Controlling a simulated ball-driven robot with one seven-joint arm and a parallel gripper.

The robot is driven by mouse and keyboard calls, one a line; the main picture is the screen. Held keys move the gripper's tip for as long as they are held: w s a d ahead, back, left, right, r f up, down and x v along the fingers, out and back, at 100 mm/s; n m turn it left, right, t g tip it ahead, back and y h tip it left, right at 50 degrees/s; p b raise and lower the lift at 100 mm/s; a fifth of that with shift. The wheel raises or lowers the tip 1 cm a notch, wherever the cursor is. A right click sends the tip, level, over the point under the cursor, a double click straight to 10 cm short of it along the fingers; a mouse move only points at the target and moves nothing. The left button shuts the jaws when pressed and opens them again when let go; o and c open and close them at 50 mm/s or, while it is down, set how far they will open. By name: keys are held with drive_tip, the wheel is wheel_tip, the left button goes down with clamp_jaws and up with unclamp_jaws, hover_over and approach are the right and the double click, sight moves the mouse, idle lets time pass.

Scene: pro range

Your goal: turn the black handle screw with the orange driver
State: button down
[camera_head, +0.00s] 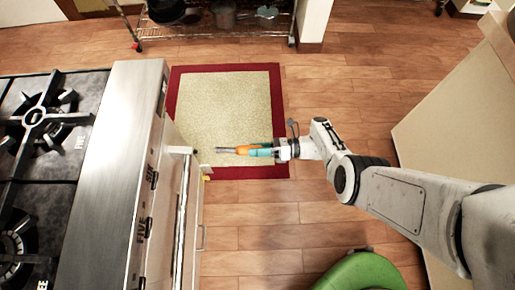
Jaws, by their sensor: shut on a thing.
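The orange driver (252,151) lies level in my gripper (278,150), its grey shaft pointing left toward the range front. My gripper is shut on the driver, with a teal part beside the orange. The shaft's tip is right of the top end of the oven's handle side (182,150), with a small gap in the picture; I cannot tell the depth between them. The black handle screw is too small or hidden to make out.
The range (118,150) has black burners and dark knobs along its front. A red-bordered mat (225,100) lies on the wood floor below the driver. A wire shelf (215,27) stands at the back, a green seat (362,272) at the bottom, a beige panel (455,120) at right.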

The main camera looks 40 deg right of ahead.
sight(236, 151)
drive_tip(key=shift+s+a+r+g+y, duration=0.1)
drive_tip(key=shift+s+r+g+y, duration=0.05)
drive_tip(key=shift+r+g+y, duration=0.2)
idle(0.3)
drive_tip(key=n, duration=0.7)
drive_tip(key=n+b, duration=0.1)
drive_tip(key=n, duration=0.2)
drive_tip(key=n+t+h+b, duration=0.1)
drive_tip(key=n, duration=0.2)
drive_tip(key=shift+s+f+n, duration=0.1)
drive_tip(key=shift+n, duration=0.2)
drive_tip(key=shift+a+n, duration=0.25)
drive_tip(key=shift+n, duration=0.05)
drive_tip(key=shift+x, duration=2.7)
drive_tip(key=shift+r, duration=0.3)
